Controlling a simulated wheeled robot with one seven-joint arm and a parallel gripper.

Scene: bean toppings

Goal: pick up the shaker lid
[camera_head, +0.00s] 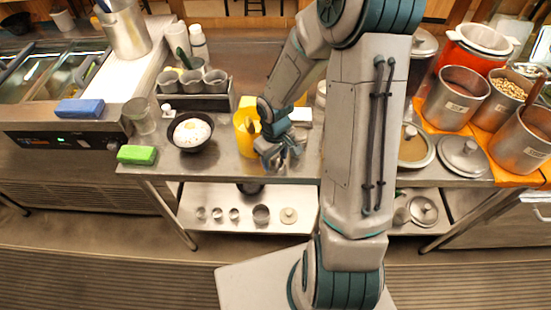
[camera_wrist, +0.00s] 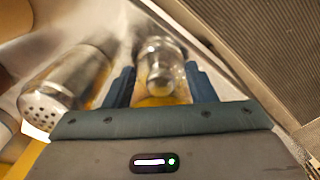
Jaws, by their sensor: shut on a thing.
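My gripper (camera_head: 280,154) is low over the front edge of the steel counter, just right of a yellow container (camera_head: 243,136). In the wrist view its two dark blue fingers (camera_wrist: 160,88) are shut on a shiny, rounded metal piece, which looks like the shaker lid (camera_wrist: 160,62). Glare and blur hide its exact shape. A metal shaker with a perforated top (camera_wrist: 62,92) lies to the left of the fingers in the wrist view, apart from them. In the head view my gripper mostly hides the held piece.
A black bowl with white food (camera_head: 191,131), a green sponge (camera_head: 137,155) and a glass (camera_head: 139,116) stand left of the gripper. A rack of grey cups (camera_head: 193,101) is behind. Several small metal cups stand on the lower shelf (camera_head: 250,222). Steel pots (camera_head: 456,98) are at right.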

